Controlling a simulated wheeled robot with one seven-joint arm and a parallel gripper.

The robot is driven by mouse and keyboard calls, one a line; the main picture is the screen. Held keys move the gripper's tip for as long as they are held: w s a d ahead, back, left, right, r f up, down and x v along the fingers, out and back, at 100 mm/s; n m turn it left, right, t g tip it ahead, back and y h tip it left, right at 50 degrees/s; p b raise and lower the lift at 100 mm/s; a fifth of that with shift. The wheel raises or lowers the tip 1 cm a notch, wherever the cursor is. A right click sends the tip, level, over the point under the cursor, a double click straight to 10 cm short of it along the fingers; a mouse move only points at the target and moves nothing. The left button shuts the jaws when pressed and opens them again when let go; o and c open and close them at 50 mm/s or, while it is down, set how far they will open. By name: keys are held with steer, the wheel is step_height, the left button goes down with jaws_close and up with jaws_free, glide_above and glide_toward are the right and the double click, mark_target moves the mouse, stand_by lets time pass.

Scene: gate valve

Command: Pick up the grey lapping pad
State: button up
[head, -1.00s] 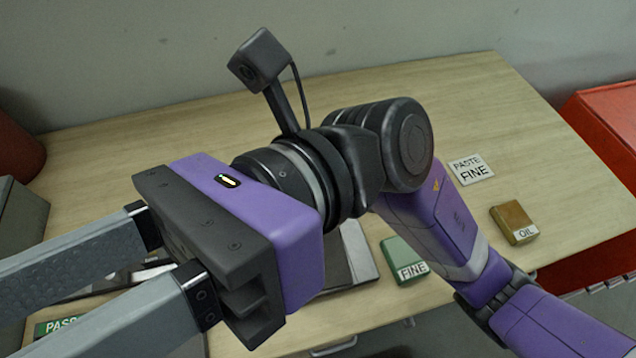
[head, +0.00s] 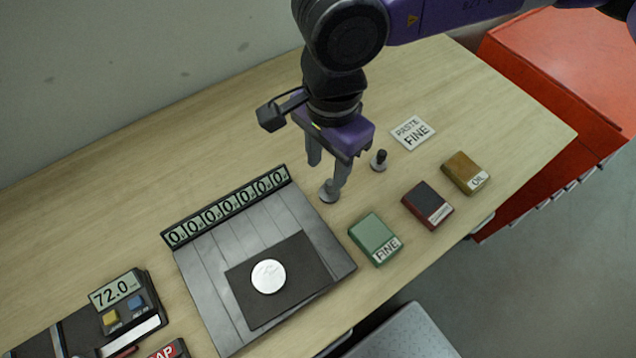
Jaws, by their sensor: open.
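The grey lapping pad appears to be the small grey round piece (head: 326,195) on the wooden table, right of the numbered strip. My gripper (head: 325,178) points down over it with its two fingers apart. The nearer finger overlaps the piece in the picture and hides part of it. I cannot tell whether the finger touches it. A second small round piece with a black knob (head: 380,157) stands upright to the right, apart from the gripper.
A PASTE FINE card (head: 413,133) lies behind. A green FINE block (head: 375,240), a dark red block (head: 428,204) and a brown OIL block (head: 466,172) line the front edge. A dark plate bears a silver disc (head: 268,276). A 72.0 display (head: 116,291) is at left. The back-left table is clear.

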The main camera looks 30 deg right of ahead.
mark_target(330, 182)
steer(key=shift+w+d+f, duration=0.15)
steer(key=shift+d+f, duration=0.1)
steer(key=shift+d, duration=0.2)
steer(key=shift+f+p, duration=1.35)
steer(key=shift+f, duration=2.3)
steer(key=shift+c, duration=0.2)
jaws_close()
